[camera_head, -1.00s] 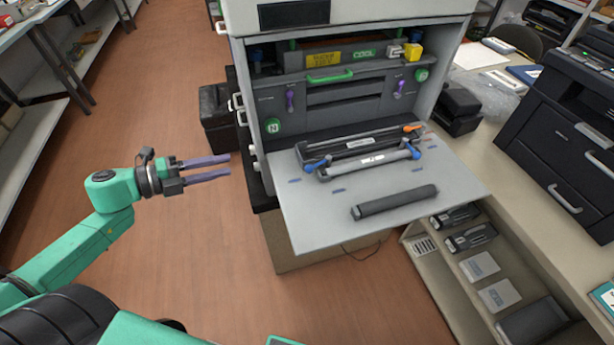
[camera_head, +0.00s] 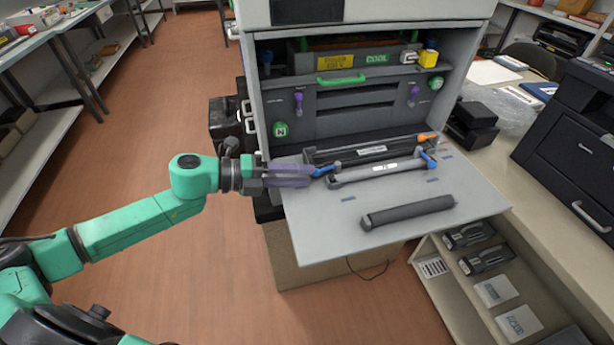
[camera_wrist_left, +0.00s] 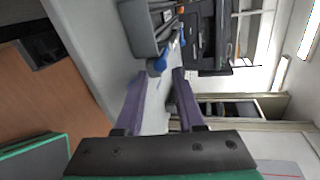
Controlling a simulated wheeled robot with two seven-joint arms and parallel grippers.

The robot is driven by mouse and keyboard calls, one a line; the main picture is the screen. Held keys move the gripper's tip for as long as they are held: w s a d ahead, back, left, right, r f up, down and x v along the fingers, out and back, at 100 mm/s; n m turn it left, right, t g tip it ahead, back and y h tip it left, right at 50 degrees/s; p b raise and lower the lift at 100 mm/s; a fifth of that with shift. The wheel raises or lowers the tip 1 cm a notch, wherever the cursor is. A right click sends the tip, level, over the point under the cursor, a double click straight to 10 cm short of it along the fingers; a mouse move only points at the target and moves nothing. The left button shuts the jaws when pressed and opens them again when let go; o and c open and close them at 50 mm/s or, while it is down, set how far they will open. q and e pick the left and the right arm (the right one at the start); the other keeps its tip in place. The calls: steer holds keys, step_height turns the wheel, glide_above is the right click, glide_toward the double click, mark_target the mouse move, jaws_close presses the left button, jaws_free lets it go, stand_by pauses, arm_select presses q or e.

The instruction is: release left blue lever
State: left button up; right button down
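The left blue lever (camera_head: 323,171) is at the left end of a grey cartridge bar (camera_head: 380,171) on the printer's folded-down door (camera_head: 335,230). My left gripper (camera_head: 306,174) has its purple fingers at the door's left edge, with their tips close to this lever. In the left wrist view the gripper (camera_wrist_left: 161,74) is open, and the blue lever (camera_wrist_left: 156,67) shows around the gap between the fingertips. I cannot tell whether they touch. A second blue lever (camera_head: 428,161) is at the bar's right end. My right gripper is out of view.
A dark grey cylinder (camera_head: 408,212) lies on the door in front of the bar. The open printer above has a green handle (camera_head: 341,78) and purple levers (camera_head: 298,102). A counter with a black printer (camera_head: 575,145) stands on the right. Floor at left is clear.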

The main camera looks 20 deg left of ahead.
arm_select(q)
steer(key=shift+x, duration=1.05)
steer(key=shift+r, duration=0.1)
jaws_close()
steer(key=shift+w+a+m+g+h+b, duration=0.2)
steer(key=shift+w+m+g+h+b, duration=0.1)
steer(key=shift+m+g+b, duration=0.15)
steer(key=shift+r, duration=0.1)
jaws_free()
